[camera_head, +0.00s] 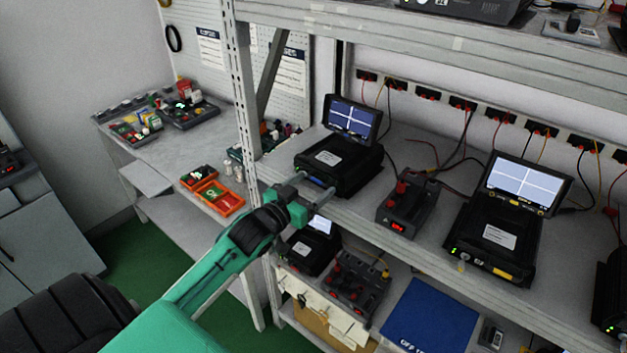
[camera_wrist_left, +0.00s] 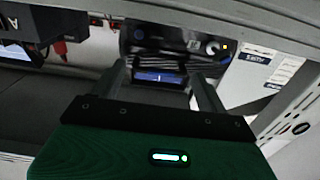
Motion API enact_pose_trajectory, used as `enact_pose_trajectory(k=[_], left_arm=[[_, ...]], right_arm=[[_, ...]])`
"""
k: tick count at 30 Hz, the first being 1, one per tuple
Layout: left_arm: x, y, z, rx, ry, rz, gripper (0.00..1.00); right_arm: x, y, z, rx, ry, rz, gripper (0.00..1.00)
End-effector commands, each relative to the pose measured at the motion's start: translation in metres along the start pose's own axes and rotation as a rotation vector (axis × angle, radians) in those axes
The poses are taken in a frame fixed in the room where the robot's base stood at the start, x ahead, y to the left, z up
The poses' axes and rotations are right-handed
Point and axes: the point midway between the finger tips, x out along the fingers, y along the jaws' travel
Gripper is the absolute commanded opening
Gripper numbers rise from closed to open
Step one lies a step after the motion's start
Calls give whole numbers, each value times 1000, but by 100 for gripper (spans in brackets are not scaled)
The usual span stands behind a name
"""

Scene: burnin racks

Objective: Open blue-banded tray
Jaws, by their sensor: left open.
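A black unit with a raised screen stands on the rack shelf. The tray with a blue band (camera_head: 319,182) is at the lower front of this unit. My left gripper (camera_head: 310,186) is open in front of it, one finger on each side of the blue band. In the left wrist view, the blue band (camera_wrist_left: 160,77) shows between the two fingers (camera_wrist_left: 168,85); I cannot tell whether they touch it. The tray looks shut, though the gripper hides part of its front. My right gripper is not in view.
A similar unit with a yellow band (camera_head: 501,268) stands to the right, past a small box with red knobs (camera_head: 407,205). A lower shelf holds more equipment and a blue panel (camera_head: 430,318). A rack post (camera_head: 243,90) rises close on the left. Cables hang along the back.

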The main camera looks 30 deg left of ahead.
Motion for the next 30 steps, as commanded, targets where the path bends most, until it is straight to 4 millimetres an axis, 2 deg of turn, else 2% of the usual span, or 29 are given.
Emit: enact_pose_trajectory(k=[5,14,22,30], left_arm=[[11,0,-1,0,1,1,76],[13,0,0,0,0,1,76],[12,0,0,0,0,1,25],[12,1,0,-1,-2,1,24]], right_arm=[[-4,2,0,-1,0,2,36],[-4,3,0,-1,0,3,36],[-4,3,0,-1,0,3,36],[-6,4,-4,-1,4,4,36]])
